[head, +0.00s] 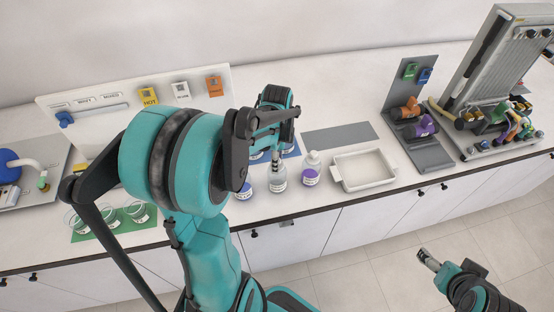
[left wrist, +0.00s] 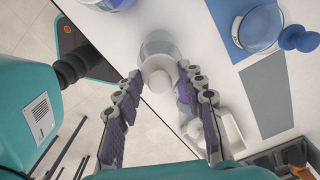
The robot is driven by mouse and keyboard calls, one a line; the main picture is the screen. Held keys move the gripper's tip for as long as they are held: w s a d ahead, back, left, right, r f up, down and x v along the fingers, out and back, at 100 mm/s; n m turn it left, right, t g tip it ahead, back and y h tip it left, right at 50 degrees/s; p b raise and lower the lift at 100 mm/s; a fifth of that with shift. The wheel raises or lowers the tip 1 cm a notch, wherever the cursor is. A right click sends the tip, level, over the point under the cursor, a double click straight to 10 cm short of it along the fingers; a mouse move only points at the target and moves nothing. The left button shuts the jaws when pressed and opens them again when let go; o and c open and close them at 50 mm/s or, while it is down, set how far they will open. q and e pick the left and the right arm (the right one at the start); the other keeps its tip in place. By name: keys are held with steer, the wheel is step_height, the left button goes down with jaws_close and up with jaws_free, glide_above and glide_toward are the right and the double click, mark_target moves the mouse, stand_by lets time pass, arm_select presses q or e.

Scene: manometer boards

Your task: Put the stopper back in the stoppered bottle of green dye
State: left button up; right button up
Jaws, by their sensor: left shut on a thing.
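My left gripper (head: 276,150) points down over a clear, white-labelled bottle (head: 278,181) near the counter's front edge. In the left wrist view, its fingers (left wrist: 157,82) are closed around a pale round stopper (left wrist: 157,76). The bottle's rounded glass (left wrist: 160,43) shows just behind the stopper. The bottle looks upright and pale grey; I cannot make out green dye. I cannot tell whether the stopper sits in the neck or is just above it. My right gripper (head: 428,260) is at the lower right, away from the counter, too small to read.
A white tray (head: 365,186) lies farther right. Glasses stand on a green mat (head: 88,236) at left. A grey mat (head: 340,136) behind is bare.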

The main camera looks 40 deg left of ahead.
arm_select(q)
steer(key=o, duration=1.7)
steer(key=shift+c, duration=0.2)
steer(key=shift+r+p, duration=3.05)
steer(key=shift+r, duration=1)
